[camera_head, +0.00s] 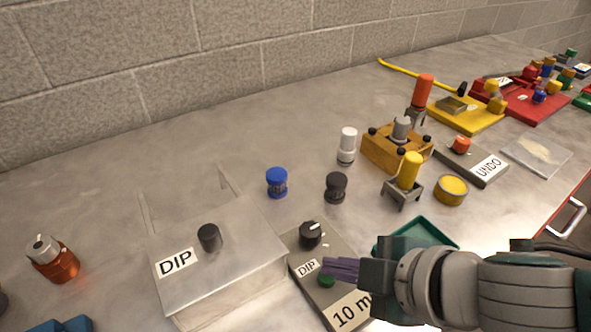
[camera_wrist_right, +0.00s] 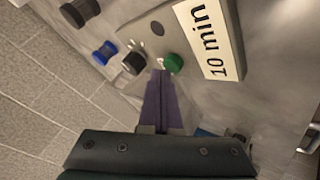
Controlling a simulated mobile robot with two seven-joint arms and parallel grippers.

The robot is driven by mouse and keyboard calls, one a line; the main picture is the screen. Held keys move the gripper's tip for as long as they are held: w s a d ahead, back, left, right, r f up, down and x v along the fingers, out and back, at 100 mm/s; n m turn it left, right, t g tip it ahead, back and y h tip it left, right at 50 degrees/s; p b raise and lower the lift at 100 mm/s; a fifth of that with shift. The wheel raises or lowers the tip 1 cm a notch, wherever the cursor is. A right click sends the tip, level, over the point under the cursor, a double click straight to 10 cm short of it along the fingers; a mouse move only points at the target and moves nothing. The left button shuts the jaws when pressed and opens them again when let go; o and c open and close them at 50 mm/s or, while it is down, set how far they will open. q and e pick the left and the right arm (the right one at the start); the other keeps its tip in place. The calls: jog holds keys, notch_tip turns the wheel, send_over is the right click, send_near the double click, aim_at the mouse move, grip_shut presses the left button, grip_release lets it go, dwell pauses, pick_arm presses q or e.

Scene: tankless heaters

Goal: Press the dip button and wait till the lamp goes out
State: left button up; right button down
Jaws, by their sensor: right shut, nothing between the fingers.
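A grey control box (camera_head: 329,258) carries a black knob (camera_head: 311,235), a DIP label, a green button (camera_head: 327,281) and a "10 min" label. The knob (camera_wrist_right: 133,63) and green button (camera_wrist_right: 175,63) also show in the wrist view. My right gripper (camera_head: 328,268) is shut and empty, its purple fingers over the box near the button. In the wrist view the fingertips (camera_wrist_right: 160,74) appear just beside the button; I cannot tell whether they touch it. A dark disc (camera_wrist_right: 157,29) on the box may be a lamp; no glow shows there. My left gripper is out of view.
A metal DIP tank (camera_head: 230,262) with a black lid knob stands left of the box. Blue (camera_head: 277,182), black (camera_head: 336,187) and white (camera_head: 347,146) parts stand behind. A green tray (camera_head: 430,230) lies partly behind my right gripper. A brick wall bounds the back.

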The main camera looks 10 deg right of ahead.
aim_at(334, 285)
jog(key=shift+f+b, duration=0.3)
jog(key=shift+f, duration=0.15)
dwell(0.3)
jog(key=shift+r, duration=0.1)
dwell(0.3)
jog(key=shift+r+p, duration=0.75)
jog(key=shift+p, duration=0.2)
notch_tip(334, 285, up, 5)
jog(key=p, duration=0.5)
dwell(0.4)
